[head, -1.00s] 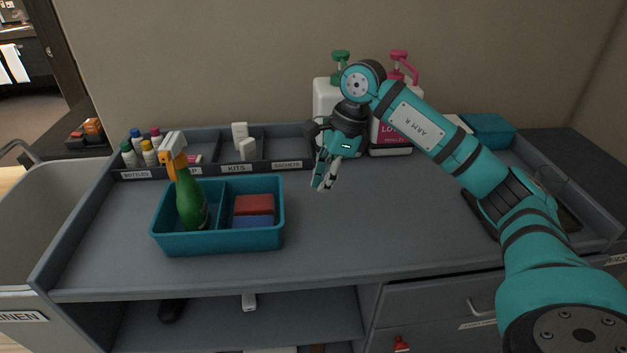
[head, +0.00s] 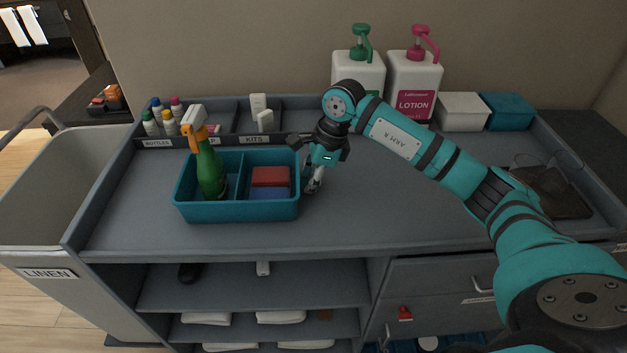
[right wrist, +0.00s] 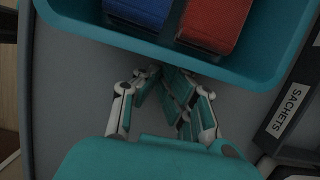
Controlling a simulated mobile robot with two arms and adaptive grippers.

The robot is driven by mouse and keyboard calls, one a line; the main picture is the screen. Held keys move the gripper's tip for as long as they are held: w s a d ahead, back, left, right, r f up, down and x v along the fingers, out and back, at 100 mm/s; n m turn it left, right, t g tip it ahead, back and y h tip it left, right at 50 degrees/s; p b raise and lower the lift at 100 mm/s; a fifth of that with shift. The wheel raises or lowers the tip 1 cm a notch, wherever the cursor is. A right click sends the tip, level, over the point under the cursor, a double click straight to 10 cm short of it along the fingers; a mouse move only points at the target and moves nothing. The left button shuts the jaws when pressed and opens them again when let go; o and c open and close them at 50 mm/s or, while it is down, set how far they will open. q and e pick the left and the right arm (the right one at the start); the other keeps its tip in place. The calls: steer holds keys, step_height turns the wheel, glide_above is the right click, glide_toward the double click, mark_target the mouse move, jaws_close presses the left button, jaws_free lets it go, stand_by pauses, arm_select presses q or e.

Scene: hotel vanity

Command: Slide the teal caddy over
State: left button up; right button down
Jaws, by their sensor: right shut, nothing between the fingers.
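The teal caddy (head: 238,211) sits upright on the left part of the grey counter. A divider splits it. Its left compartment holds a green spray bottle (head: 210,170) with an orange and white head. Its right compartment holds a red block (head: 270,176) and a blue block (head: 268,193), also seen in the right wrist view as the blue block (right wrist: 138,10) and red block (right wrist: 210,22). My right gripper (head: 311,188) is shut and empty, low beside the caddy's right end wall. Its fingertips are close to that wall; I cannot tell whether they touch. My left gripper is out of view.
A labelled organizer (head: 200,140) with small bottles and boxes runs behind the caddy. Two pump bottles (head: 414,82), a white box (head: 462,111) and a teal box (head: 507,111) stand at the back right. A dark tray (head: 550,192) lies right. Counter left of the caddy is clear.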

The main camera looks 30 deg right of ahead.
mark_target(228, 196)
steer(key=shift+a, duration=0.1)
steer(key=w+a+b, duration=0.1)
steer(key=w+a, duration=0.1)
steer(key=a, duration=0.3)
steer(key=w+a+b, duration=0.2)
steer(key=w+a, duration=0.1)
steer(key=a, duration=0.3)
steer(key=w+a+b, duration=0.2)
steer(key=a, duration=0.3)
steer(key=shift+w+a, duration=0.15)
steer(key=shift+r, duration=0.2)
